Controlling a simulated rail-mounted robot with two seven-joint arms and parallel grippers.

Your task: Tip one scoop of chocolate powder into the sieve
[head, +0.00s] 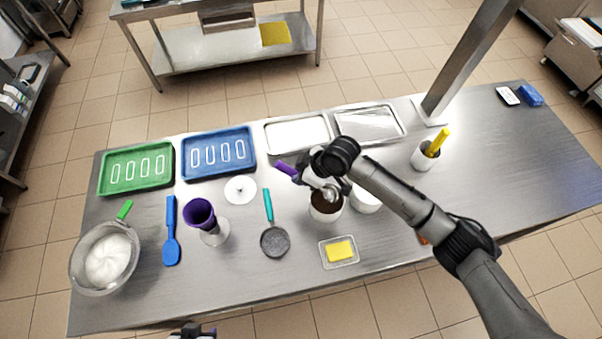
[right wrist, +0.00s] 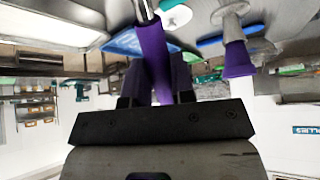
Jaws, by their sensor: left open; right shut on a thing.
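My right gripper (head: 312,172) is shut on the purple handle of a scoop (head: 286,169). The purple handle also shows between the fingers in the right wrist view (right wrist: 152,50). The scoop's metal bowl (head: 331,191) is over the tub of brown chocolate powder (head: 325,207); whether it touches the powder or holds any, I cannot tell. The sieve (head: 274,242), round and grey with a teal handle, lies on the table left of the tub. My left gripper (head: 192,332) is open and only partly shows at the bottom edge, away from these things.
A white tub (head: 364,199) stands right of the powder. A butter dish (head: 340,252) is in front. Several trays line the back. The table's right side is mostly clear.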

